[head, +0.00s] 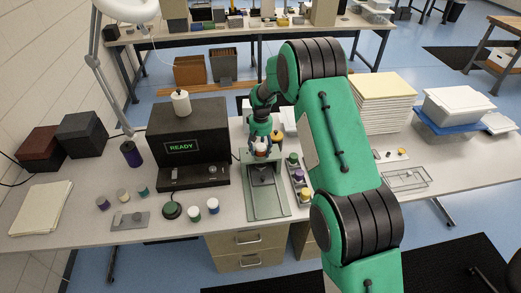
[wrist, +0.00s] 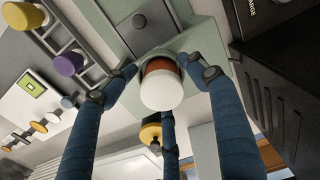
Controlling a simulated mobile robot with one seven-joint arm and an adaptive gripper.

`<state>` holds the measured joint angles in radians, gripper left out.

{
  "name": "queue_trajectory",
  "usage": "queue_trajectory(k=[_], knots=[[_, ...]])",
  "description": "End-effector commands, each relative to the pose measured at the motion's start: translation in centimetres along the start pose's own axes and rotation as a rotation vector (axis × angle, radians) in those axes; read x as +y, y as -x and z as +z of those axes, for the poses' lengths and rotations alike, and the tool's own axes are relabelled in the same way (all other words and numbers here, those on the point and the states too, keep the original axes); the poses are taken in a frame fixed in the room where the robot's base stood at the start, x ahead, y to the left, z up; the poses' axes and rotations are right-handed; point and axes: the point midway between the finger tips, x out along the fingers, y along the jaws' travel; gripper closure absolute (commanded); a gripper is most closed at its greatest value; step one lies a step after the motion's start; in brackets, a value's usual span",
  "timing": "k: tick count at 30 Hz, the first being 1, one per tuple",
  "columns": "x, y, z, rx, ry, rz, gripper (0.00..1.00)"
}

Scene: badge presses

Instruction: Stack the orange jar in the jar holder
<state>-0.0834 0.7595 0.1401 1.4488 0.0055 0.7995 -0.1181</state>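My gripper (head: 261,150) is at the far part of a grey-green flat stand (head: 268,203). Its blue fingers are closed around the orange jar (wrist: 161,90), white-topped and orange-brown below, which seems held above the stand. The jar shows small between the fingers in the head view (head: 261,146). A grey rack with compartments (head: 291,185) lies just right of the stand and holds jars, including a green-topped one (head: 293,158) and a purple one (head: 304,193). I cannot tell for certain which fixture is the jar holder. The jar's underside is hidden.
A black press (head: 188,130) with a READY screen stands left of the stand. A white bin (head: 458,107) and a paper stack (head: 385,100) are at the right. My arm covers part of the table.

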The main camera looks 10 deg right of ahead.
Motion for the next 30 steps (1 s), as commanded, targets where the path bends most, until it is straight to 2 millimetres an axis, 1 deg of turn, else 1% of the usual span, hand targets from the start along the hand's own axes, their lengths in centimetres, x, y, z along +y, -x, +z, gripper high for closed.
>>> queue_trajectory(k=[5, 8, 18, 21, 25, 30], knots=[[0.0, 1.8, -0.1, 0.004, 0.000, 0.000, 0.43], [0.0, 3.2, -0.2, 0.005, 0.000, 0.001, 0.43], [0.0, 9.1, -0.2, 0.006, 0.000, 0.001, 0.43], [0.0, 10.5, -0.2, 0.006, 0.000, 0.001, 0.43], [0.0, 12.0, -0.2, 0.007, 0.000, 0.001, 0.43], [0.0, 12.9, -0.1, 0.004, 0.000, 0.000, 0.43]])
